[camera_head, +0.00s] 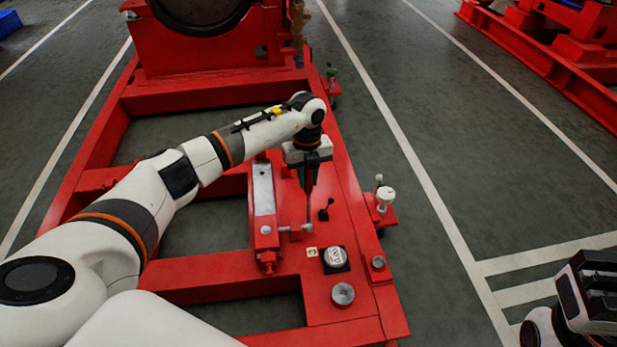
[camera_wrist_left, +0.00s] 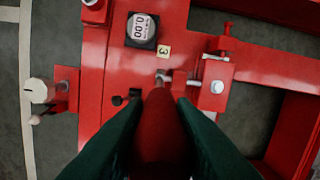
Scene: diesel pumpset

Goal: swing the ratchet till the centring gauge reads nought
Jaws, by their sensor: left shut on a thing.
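My left gripper (camera_head: 309,186) points down and is shut on the ratchet's red handle, which the left wrist view shows between the dark green fingers (camera_wrist_left: 163,120). The ratchet's metal shaft (camera_head: 308,218) runs down from the jaws to a metal fitting beside the red screw block (camera_head: 266,235). The ratchet's lower end also shows in the left wrist view (camera_wrist_left: 163,78). The round white centring gauge (camera_head: 336,256) sits on a black base on the red frame. Its face in the left wrist view (camera_wrist_left: 141,27) appears to read 0.00. My right gripper (camera_head: 590,295) shows only partly, its jaws unclear.
A label marked 3 (camera_wrist_left: 164,51) lies by the gauge. A small black lever (camera_head: 326,210) stands near the ratchet. A white-capped knob (camera_head: 385,196) sits on a side bracket. The red frame (camera_head: 215,272) has open gaps. Clear grey floor (camera_head: 450,130) lies to the right.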

